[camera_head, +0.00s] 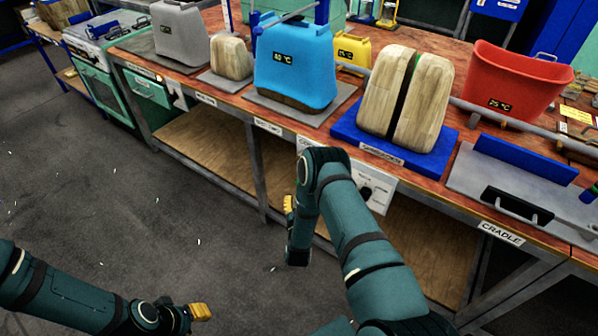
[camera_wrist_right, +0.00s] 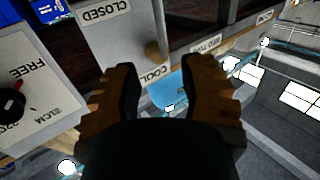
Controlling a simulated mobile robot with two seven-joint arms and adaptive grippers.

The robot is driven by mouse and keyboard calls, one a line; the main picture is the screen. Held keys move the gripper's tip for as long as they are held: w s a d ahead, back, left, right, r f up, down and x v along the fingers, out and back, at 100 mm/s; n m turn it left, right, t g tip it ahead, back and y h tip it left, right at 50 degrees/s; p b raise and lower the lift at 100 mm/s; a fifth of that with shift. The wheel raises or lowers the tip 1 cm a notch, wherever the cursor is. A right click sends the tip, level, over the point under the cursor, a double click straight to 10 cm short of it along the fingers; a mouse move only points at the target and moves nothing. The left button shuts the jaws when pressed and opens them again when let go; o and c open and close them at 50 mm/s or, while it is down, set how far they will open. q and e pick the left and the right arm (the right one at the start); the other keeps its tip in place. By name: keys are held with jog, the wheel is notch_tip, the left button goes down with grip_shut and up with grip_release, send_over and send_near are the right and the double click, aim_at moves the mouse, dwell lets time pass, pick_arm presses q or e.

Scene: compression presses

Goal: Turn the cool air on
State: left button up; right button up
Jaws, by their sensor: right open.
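In the right wrist view, a white panel (camera_wrist_right: 120,40) carries the word CLOSED and a partly hidden label beginning COOL (camera_wrist_right: 151,76). A round brownish knob (camera_wrist_right: 155,51) sits on this panel, beyond the gap between my fingertips. My right gripper (camera_wrist_right: 163,85) is open and empty, with one finger on each side of the gap. In the head view my right forearm hides most of that gripper; only a yellow finger part shows by the bench front. My left gripper (camera_head: 200,312) is low at the bottom left, away from the bench; its opening is unclear.
A white panel with a black knob (camera_head: 366,193) hangs on the bench front, right of my right arm. On the bench stand a blue 40 °C container (camera_head: 293,70), wooden blocks on a blue base (camera_head: 346,139), and a red tub (camera_head: 512,85). The floor at left is clear.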

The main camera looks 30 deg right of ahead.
jog(key=b+x, duration=0.3)
jog(key=x, duration=1)
jog(key=shift+w+d, duration=0.1)
jog(key=shift+w, duration=0.1)
grip_shut()
